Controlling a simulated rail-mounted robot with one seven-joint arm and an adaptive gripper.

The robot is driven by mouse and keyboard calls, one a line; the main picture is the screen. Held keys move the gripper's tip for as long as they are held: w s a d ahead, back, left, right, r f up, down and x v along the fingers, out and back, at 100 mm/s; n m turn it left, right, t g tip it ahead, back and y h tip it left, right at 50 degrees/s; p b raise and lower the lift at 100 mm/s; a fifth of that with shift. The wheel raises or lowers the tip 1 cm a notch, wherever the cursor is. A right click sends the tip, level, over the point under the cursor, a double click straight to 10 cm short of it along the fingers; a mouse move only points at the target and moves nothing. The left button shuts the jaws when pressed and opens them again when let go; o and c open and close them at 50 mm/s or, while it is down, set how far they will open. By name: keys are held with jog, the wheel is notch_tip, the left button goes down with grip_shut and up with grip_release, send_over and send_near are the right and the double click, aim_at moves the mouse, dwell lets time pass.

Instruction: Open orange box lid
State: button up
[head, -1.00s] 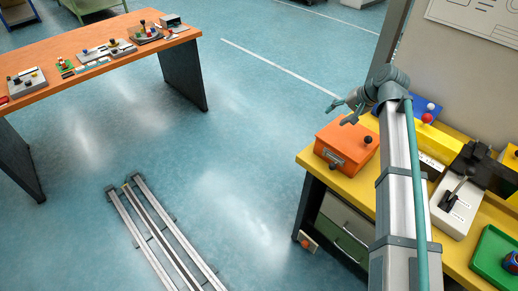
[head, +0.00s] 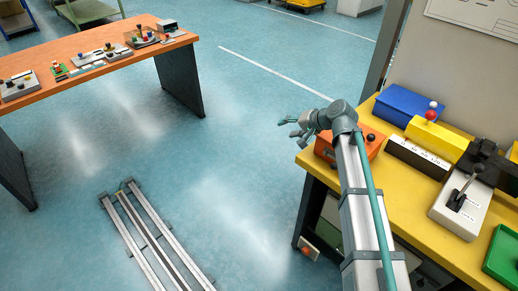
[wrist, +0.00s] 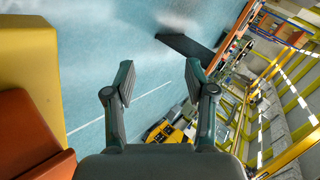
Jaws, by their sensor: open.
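The orange box (head: 374,147) stands on the near left corner of the yellow table, partly hidden behind my arm in the head view. A black knob (head: 371,137) sits on its top. The lid looks closed, as far as it shows. My gripper (head: 287,128) is open and empty, left of the box and out past the table's left edge. In the wrist view my gripper (wrist: 158,85) has its fingers spread over the floor, with the orange box (wrist: 25,135) at the lower left, outside the fingers.
On the yellow table (head: 408,185) are a blue box (head: 405,103), a yellow block with a red knob (head: 430,116), a grey lever unit (head: 460,200) and a green tray (head: 503,252). An orange table (head: 100,75) stands far left.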

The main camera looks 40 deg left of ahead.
jog(key=s+a+f+y+b, duration=0.2)
jog(key=s+a+f+b, duration=0.2)
jog(key=s+a+f, duration=0.3)
jog(key=shift+s+a+f, duration=0.3)
jog(key=shift+s+f, duration=0.1)
jog(key=shift+f, duration=0.35)
